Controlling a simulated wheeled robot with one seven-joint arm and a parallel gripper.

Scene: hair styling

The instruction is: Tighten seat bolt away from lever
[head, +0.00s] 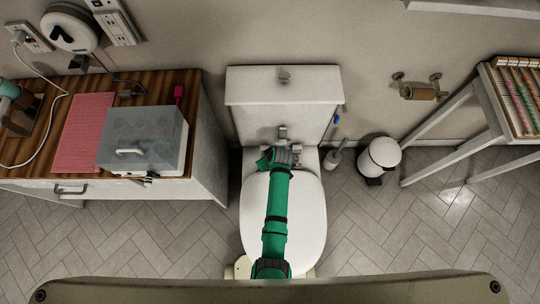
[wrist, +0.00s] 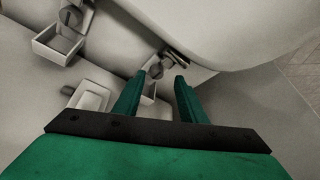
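The white toilet seat and lid (head: 305,215) are down in the head view, in front of the tank (head: 283,108). My gripper (wrist: 157,90) is open in the wrist view, its two green fingers apart, with nothing visibly held. A round grey bolt (wrist: 155,69) shows just beyond the fingertips, close to the left one; I cannot tell whether they touch. Another grey bolt (wrist: 70,17) sits at the upper left by an open box-like cover (wrist: 58,44). I cannot clearly make out the lever.
A wooden counter (head: 190,150) with a clear-lidded box (head: 140,140) and a pink towel (head: 85,135) stands left. A white bin (head: 380,157) and toilet brush (head: 336,158) stand right of the toilet. The tiled floor (head: 450,240) is clear at lower right.

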